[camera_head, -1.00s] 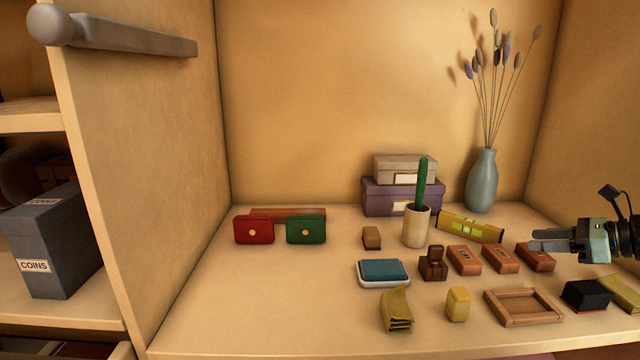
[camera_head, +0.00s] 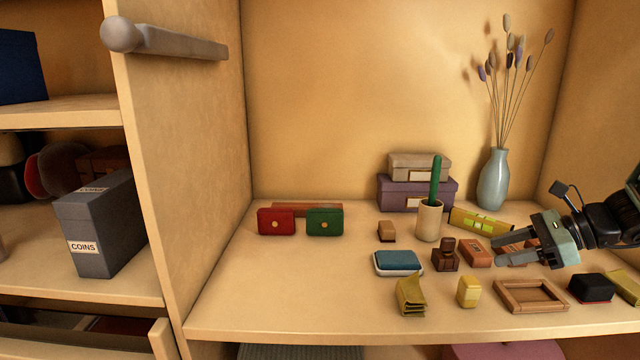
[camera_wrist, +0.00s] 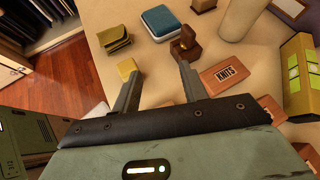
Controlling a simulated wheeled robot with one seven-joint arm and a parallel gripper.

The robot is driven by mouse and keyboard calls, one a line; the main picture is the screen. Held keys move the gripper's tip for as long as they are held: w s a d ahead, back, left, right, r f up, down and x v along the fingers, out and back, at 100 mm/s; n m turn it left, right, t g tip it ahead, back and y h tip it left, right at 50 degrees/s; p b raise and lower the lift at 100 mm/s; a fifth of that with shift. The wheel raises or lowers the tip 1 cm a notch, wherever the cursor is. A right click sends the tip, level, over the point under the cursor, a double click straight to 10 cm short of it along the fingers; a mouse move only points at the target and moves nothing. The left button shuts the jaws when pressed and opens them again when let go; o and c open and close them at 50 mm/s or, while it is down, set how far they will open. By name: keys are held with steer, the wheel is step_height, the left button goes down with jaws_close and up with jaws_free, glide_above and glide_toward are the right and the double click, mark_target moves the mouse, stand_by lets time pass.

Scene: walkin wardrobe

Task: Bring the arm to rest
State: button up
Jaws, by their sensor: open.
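My gripper (camera_head: 508,251) is at the right side of the head view, above the shelf top, with its fingers pointing left. In the wrist view its two fingers (camera_wrist: 160,88) are spread apart with nothing held between them. A yellow block (camera_head: 469,291) sits nearer the shelf's front edge. My gripper hides parts of the reddish-brown blocks in the head view.
A vase of dried stems (camera_head: 493,180), stacked boxes (camera_head: 417,194) and a cup with a green stick (camera_head: 429,221) stand behind. Red (camera_head: 276,221) and green (camera_head: 325,221) purses sit left. A wooden frame (camera_head: 530,310) lies in front. The shelf's front left is clear.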

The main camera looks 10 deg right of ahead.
steer(key=s+a+n+g+h+p, duration=0.1)
steer(key=s+a+n+g, duration=0.25)
steer(key=a+n, duration=0.45)
steer(key=s+a+n+g, duration=0.2)
steer(key=a+n+g, duration=0.25)
steer(key=a, duration=0.75)
steer(key=s+a+r+n+h+p, duration=0.1)
steer(key=s+a+n+h+p, duration=0.1)
steer(key=s+a+n+h, duration=0.5)
steer(key=shift+s+a+r+n+t+h, duration=0.35)
steer(key=shift+s+a+n, duration=3.2)
steer(key=shift+n, duration=2.7)
steer(key=shift+s+d, duration=0.35)
